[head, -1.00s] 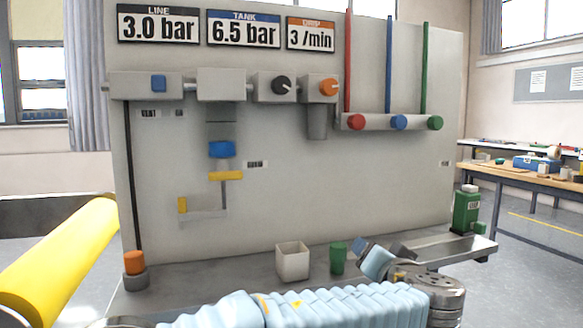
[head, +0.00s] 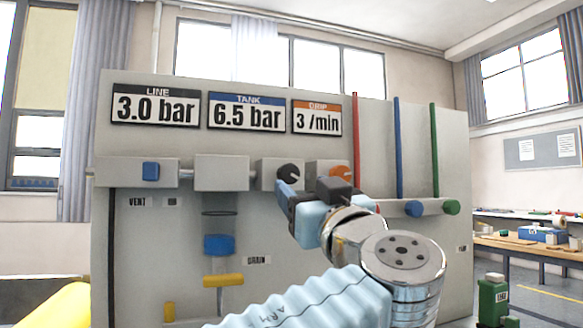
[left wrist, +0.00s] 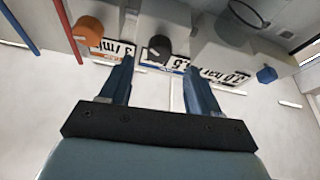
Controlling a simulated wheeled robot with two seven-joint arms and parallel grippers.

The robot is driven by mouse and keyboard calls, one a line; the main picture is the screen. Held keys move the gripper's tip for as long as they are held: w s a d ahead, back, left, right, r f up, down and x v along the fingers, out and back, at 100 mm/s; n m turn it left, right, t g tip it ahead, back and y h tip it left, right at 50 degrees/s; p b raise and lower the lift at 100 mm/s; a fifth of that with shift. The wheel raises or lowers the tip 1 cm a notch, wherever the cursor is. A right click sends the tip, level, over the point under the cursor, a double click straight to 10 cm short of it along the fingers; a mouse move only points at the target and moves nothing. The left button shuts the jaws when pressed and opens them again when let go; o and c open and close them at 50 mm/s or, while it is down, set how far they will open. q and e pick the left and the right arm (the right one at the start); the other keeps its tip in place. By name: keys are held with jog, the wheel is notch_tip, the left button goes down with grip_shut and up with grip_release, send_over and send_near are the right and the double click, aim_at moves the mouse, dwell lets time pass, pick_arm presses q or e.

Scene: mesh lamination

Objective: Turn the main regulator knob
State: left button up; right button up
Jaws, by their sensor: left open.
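A black knob (head: 290,172) with a pale pointer mark sits on a grey block of the panel, left of an orange knob (head: 341,172). I take the black one as the main regulator knob. My left gripper (head: 288,190) is raised in front of the panel, just below the black knob, and covers part of its block. In the left wrist view, the open blue fingers (left wrist: 158,66) point toward the black knob (left wrist: 160,47), which shows between and beyond their tips. I cannot tell any contact. The orange knob (left wrist: 89,32) lies outside the fingers. My right gripper is out of view.
Displays read LINE 3.0 bar (head: 155,106), TANK 6.5 bar (head: 246,112) and DRIP 3 /min (head: 317,118).

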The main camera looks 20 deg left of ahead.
aim_at(291, 176)
pick_arm(q)
jog(key=p+x, duration=0.1)
jog(key=x, duration=0.4)
jog(key=shift+r+p, duration=0.2)
jog(key=shift+p, duration=0.1)
jog(key=shift+w+a+r, duration=0.1)
jog(key=shift+w+a, duration=0.25)
jog(key=shift+w, duration=0.15)
jog(key=c, duration=1)
jog(key=shift+c, duration=0.2)
